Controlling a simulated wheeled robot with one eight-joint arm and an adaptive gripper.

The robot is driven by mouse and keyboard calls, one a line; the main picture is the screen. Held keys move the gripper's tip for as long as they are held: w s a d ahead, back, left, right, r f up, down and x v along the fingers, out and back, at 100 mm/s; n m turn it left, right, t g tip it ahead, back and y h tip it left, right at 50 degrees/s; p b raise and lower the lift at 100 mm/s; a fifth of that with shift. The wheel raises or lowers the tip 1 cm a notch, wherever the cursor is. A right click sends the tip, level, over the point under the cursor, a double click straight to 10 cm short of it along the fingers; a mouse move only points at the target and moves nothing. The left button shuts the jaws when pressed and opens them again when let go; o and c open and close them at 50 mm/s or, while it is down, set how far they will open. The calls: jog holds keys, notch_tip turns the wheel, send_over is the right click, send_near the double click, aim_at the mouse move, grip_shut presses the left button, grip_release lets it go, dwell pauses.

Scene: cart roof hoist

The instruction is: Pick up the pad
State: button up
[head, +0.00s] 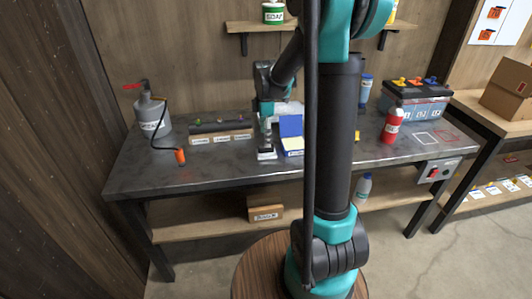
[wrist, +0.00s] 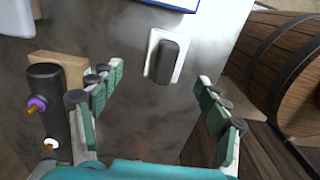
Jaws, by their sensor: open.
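The pad (wrist: 168,61) is a dark, rounded block on a white rectangle on the grey metal workbench (head: 225,172). In the wrist view it lies just ahead of my gripper (wrist: 159,80), roughly between the two fingertips. The green-padded fingers are spread wide with nothing between them. In the head view my gripper (head: 266,138) points down at the bench, close above the pad's spot, beside a blue and white box (head: 291,127). The pad is too small there to separate clearly from the fingers.
A black bar with coloured knobs (head: 215,126) lies left of my gripper. Farther left stand a grey can (head: 152,120) and a hose with an orange end (head: 180,156). A red bottle (head: 392,126) and a battery (head: 415,100) stand right. A barrel (wrist: 285,65) shows in the wrist view.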

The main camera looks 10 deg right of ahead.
jog(key=shift+s+f, duration=0.2)
jog(key=shift+f, duration=1.2)
jog(key=shift+s+f, duration=0.15)
jog(key=shift+f, duration=1.2)
jog(key=c, duration=1.3)
jog(key=shift+c, duration=0.2)
jog(key=shift+r, duration=0.1)
notch_tip(320, 180, up, 20)
jog(key=o, duration=0.7)
jog(key=c, duration=0.5)
